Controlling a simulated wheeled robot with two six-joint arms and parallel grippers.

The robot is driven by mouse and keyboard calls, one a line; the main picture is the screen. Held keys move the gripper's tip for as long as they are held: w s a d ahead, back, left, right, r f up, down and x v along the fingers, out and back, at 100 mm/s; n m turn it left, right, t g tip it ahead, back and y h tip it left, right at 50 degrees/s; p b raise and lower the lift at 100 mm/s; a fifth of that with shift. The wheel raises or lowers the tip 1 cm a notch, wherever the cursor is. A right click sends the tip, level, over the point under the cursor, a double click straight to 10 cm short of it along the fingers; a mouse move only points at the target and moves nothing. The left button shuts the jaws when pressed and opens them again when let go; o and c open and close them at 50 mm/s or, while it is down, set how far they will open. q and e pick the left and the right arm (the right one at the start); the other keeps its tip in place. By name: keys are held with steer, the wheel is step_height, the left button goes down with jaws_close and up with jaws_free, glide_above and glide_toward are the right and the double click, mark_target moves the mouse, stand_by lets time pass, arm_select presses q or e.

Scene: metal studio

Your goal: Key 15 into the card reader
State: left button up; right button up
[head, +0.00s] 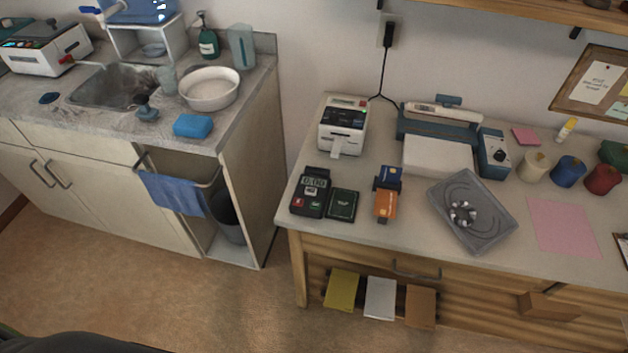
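The card reader (311,193) is a dark handheld terminal lying near the left front corner of the wooden desk. Its lit display appears to read 0.00. Below the display are a small light key area and red and green keys, too small to make out in detail. Nothing covers it. Neither of my grippers is in the head view.
A dark green booklet (342,205) lies close on the reader's right, then a holder with blue and orange cards (386,206). A receipt printer (343,126) stands behind. A grey tray (474,235) lies further right. Floor in front is clear.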

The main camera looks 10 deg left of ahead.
arm_select(q)
jaws_close()
stand_by(1.8)
